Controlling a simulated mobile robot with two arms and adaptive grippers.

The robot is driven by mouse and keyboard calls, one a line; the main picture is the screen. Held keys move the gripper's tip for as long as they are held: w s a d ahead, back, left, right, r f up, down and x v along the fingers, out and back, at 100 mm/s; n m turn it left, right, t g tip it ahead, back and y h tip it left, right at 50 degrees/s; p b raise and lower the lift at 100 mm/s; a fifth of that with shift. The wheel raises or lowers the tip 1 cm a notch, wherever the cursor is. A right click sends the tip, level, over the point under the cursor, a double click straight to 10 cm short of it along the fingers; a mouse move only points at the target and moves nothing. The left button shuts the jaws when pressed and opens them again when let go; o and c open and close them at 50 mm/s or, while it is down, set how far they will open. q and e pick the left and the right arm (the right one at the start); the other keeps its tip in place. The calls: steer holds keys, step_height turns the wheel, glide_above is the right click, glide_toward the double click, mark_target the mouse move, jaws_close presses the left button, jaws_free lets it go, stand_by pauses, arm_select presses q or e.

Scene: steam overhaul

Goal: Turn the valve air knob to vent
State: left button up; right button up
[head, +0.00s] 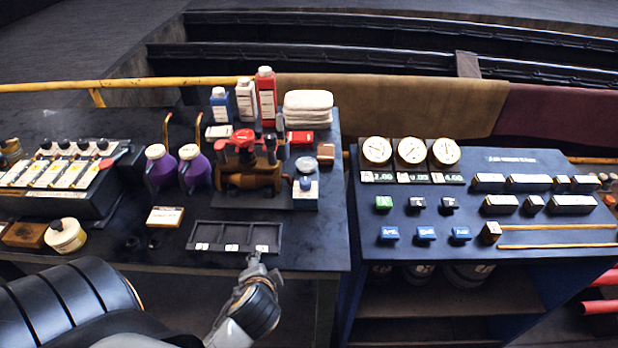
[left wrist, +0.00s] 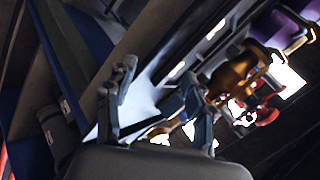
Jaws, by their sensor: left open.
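A brass valve (head: 248,176) with a red handwheel (head: 244,138) stands on the dark left bench; the brass body also shows in the left wrist view (left wrist: 232,75). Beside it on the right is a small pale box with a round grey-blue knob (head: 306,184) on top. I cannot tell for sure whether this is the valve air knob, and its labels are too small to read. My left gripper (head: 254,262) is at the front edge of the bench, below the dark tray and apart from the valve and knob. In the left wrist view its fingers (left wrist: 163,85) are spread and empty. My right gripper is not seen.
A shallow dark tray (head: 206,235) lies between my left gripper and the valve. Two purple jugs (head: 194,172) stand left of the valve; bottles (head: 266,95) and folded white cloths (head: 308,105) are behind. A blue console (head: 470,160) with three gauges stands right, across a narrow gap.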

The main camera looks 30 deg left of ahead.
mark_target(304, 186)
arm_select(q)
steer(key=w+a+r+m+t+y, duration=0.1)
steer(key=w+a+r+m, duration=0.1)
steer(key=w+a+r+m+t+y, duration=0.2)
steer(key=a, duration=0.1)
steer(key=shift+r+m, duration=0.1)
steer(key=shift+m, duration=0.2)
steer(key=w+m+t, duration=0.1)
steer(key=m, duration=0.1)
steer(key=w+r+m+t, duration=0.1)
steer(key=m, duration=0.1)
steer(key=w+r+m+t, duration=0.1)
steer(key=m, duration=0.1)
steer(key=shift+w+a+r+y, duration=0.2)
steer(key=shift+a+y, duration=0.1)
steer(key=shift+y, duration=0.1)
steer(key=w+d+m+t+h, duration=0.1)
steer(key=m, duration=0.4)
steer(key=w+d+f+m+t+h, duration=0.1)
steer(key=w+d+m+h, duration=0.1)
steer(key=m, duration=0.3)
steer(key=w+d+f+m+t+h, duration=0.1)
steer(key=w+m+t, duration=0.1)
steer(key=m, duration=0.4)
steer(key=shift+w+d+f+h, duration=0.15)
steer(key=shift+w+h, duration=0.1)
steer(key=shift+h, duration=0.15)
steer(key=p+x, duration=0.2)
steer(key=x, duration=1.1)
steer(key=shift+w, duration=0.4)
